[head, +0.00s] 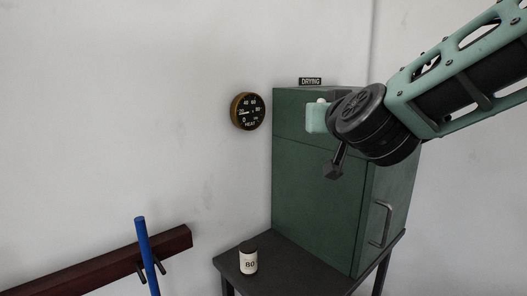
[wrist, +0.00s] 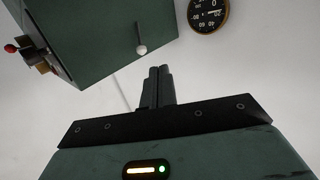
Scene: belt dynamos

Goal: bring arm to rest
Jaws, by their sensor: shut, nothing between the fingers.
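My arm (head: 455,75) reaches in from the upper right in the head view. The green cabinet (wrist: 100,35) fills the upper left of that view, with a pale ball-ended lever (wrist: 141,49) just beyond the fingertips. I cannot tell how far apart they are.
A round heat gauge (head: 248,111) hangs on the wall left of the cabinet. A DRYING sign (head: 310,81) is above it. A bottle labelled 80 (head: 248,262) stands on the dark table (head: 285,265). A blue pole (head: 147,255) leans by a brown rail (head: 95,275).

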